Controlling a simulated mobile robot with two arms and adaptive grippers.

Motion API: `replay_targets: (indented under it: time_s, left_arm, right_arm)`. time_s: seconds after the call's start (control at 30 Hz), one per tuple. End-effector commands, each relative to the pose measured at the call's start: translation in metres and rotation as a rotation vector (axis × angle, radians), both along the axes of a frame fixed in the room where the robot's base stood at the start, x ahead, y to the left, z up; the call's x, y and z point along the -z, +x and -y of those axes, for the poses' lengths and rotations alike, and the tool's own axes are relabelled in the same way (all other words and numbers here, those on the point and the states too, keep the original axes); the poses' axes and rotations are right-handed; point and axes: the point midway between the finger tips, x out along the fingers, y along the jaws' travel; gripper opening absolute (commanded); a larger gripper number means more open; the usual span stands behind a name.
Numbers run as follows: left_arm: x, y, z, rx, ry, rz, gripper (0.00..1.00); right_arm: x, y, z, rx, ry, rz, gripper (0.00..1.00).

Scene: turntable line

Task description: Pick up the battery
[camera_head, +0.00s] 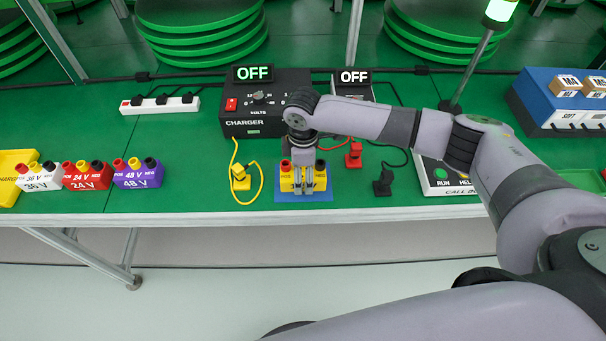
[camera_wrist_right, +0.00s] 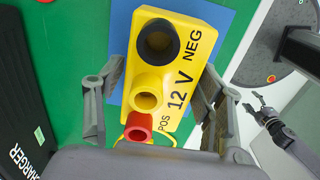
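The battery (camera_head: 319,181) is a yellow block marked 12 V, upright on a blue mat (camera_head: 291,198) in front of the charger. In the right wrist view the battery (camera_wrist_right: 166,75) shows black, yellow and red terminals. My right gripper (camera_head: 304,188) points down over it. In the right wrist view its fingers stand on either side of the battery, apart from each other; I cannot tell if they touch it. My left gripper (camera_wrist_right: 257,102) shows small at the right of the right wrist view, its fingers apart and empty. It is outside the head view.
The black charger (camera_head: 262,108) reads OFF. A yellow plug (camera_head: 240,180), a red plug (camera_head: 353,155) and a black plug (camera_head: 383,183) with cables lie nearby. White, red and purple batteries (camera_head: 137,176) stand at left. A call box (camera_head: 442,180) is at right.

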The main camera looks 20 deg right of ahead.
Motion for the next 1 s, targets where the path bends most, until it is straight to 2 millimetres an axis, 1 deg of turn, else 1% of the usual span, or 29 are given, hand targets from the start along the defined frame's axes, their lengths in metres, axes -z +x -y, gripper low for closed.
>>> replay_targets:
  time_s: [0.03, 0.07, 0.9, 1.0]
  left_arm:
    - [0.0000, -0.0001, 0.0001, 0.000, 0.000, 0.000, 0.55]
    - [0.0000, -0.0001, 0.0001, 0.000, 0.000, 0.000, 0.55]
    - [-0.0001, -0.0001, 0.0004, 0.000, -0.001, 0.000, 0.55]
    - [-0.0003, -0.0001, 0.0004, 0.000, -0.001, 0.000, 0.55]
  right_arm:
    - [-0.0003, 0.0001, 0.0000, 0.000, 0.000, 0.000, 0.57]
    - [-0.0003, 0.0002, 0.0002, 0.000, 0.000, 0.000, 0.55]
    - [-0.0004, 0.0000, 0.0002, 0.000, 0.000, 0.000, 0.00]
    - [-0.0018, 0.0010, -0.0002, 0.000, 0.001, 0.002, 0.00]
